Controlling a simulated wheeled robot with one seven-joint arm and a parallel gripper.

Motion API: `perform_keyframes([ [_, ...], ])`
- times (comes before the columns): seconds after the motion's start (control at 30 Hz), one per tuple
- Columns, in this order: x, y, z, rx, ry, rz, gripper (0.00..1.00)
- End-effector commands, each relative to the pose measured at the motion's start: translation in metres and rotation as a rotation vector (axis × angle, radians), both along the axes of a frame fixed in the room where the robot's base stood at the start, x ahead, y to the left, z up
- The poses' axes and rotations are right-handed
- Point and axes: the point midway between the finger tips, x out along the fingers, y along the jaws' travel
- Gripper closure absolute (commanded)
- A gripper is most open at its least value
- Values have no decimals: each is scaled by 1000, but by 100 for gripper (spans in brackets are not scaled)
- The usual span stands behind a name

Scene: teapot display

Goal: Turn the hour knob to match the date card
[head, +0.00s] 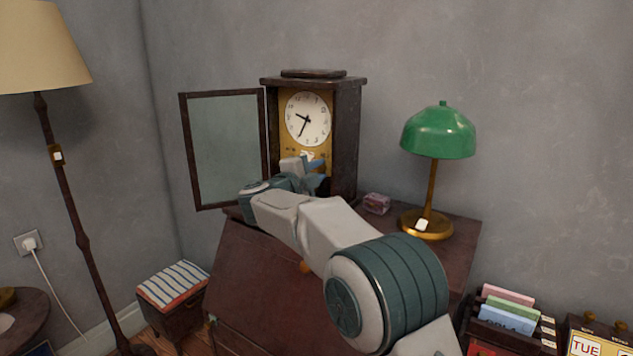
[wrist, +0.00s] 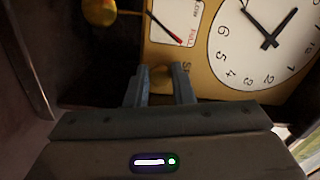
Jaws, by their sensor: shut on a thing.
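The clock (head: 342,140) stands on the desk with its glass door (head: 226,145) swung open to the left. On its white dial (head: 308,118), one hand points to the upper left and the other to the lower left. My gripper (wrist: 160,84) is shut on a small brass knob (wrist: 160,73) on the brass front plate below the dial (wrist: 268,40). In the head view my arm partly hides the plate's lower part. A card reading TUE (head: 586,346) shows at the lower right, cut off by the picture's edge.
A green lamp (head: 438,135) and a small box (head: 377,203) stand on the desk (head: 455,235) right of the clock. A brass bob (wrist: 100,10) hangs near my gripper, beside a white gauge (wrist: 175,22) with a red pointer. A floor lamp (head: 70,190) stands left.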

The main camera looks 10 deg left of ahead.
Motion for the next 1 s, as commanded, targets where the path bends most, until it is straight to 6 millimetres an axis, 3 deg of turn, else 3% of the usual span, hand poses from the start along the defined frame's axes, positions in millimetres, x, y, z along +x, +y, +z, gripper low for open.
perform_keyframes([
  [0.4,0,0,-1,183,-64,-1,100],
  [0.97,0,0,0,208,-72,-1,100],
  [1.0,0,0,0,208,-72,-1,70],
])
